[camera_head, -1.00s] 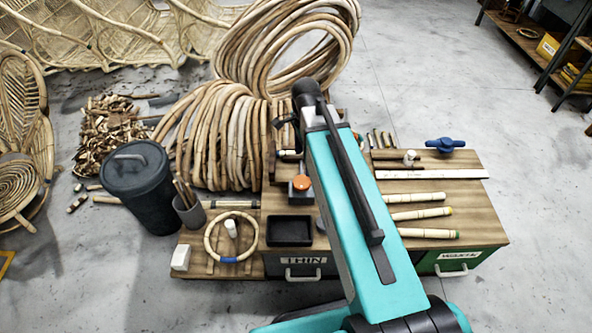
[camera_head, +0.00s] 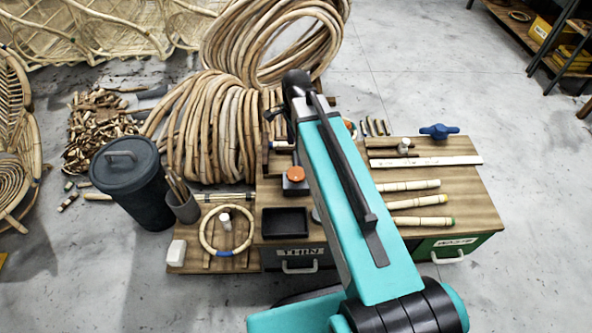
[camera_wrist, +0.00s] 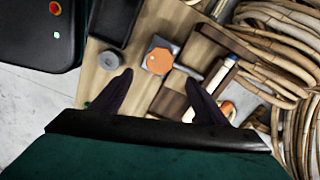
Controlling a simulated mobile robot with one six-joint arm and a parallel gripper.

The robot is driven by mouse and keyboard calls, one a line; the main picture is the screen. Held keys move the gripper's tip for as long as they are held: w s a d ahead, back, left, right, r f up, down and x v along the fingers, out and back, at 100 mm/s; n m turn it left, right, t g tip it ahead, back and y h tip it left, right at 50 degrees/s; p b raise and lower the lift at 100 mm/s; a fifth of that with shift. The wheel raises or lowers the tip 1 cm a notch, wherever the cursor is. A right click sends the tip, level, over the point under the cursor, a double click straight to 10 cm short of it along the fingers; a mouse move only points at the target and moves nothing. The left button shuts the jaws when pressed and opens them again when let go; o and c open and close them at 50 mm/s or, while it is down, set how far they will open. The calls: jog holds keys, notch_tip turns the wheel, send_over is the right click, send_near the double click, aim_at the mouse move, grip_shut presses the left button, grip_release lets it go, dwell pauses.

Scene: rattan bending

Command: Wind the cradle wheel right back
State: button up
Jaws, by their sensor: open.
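An orange many-sided knob (camera_head: 296,174) sits on a dark block at the left-middle of the wooden bench. In the wrist view the orange knob (camera_wrist: 160,62) is on a grey base, just beyond my fingertips. A blue lobed handwheel (camera_head: 439,131) stands at the bench's back right. I cannot tell for sure which one is the cradle wheel. My gripper (camera_wrist: 158,80) is open and empty, its two dark fingers apart on either side below the orange knob. In the head view my arm hides the gripper and part of the bench.
A black tray (camera_head: 285,224) lies beside the orange knob. A rattan ring (camera_head: 207,231) lies on the lower board at left, near a dark lidded bin (camera_head: 130,180). Rattan coils (camera_head: 215,125) stand behind. Pale rods (camera_head: 418,222) and a ruler (camera_head: 440,161) lie at right.

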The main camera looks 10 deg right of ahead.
aim_at(296, 173)
jog(key=shift+f+b, duration=0.6)
jog(key=shift+f, duration=5.35)
jog(key=c, duration=1)
jog(key=shift+d, duration=0.1)
jog(key=shift+c, duration=0.4)
jog(key=shift+o, duration=0.2)
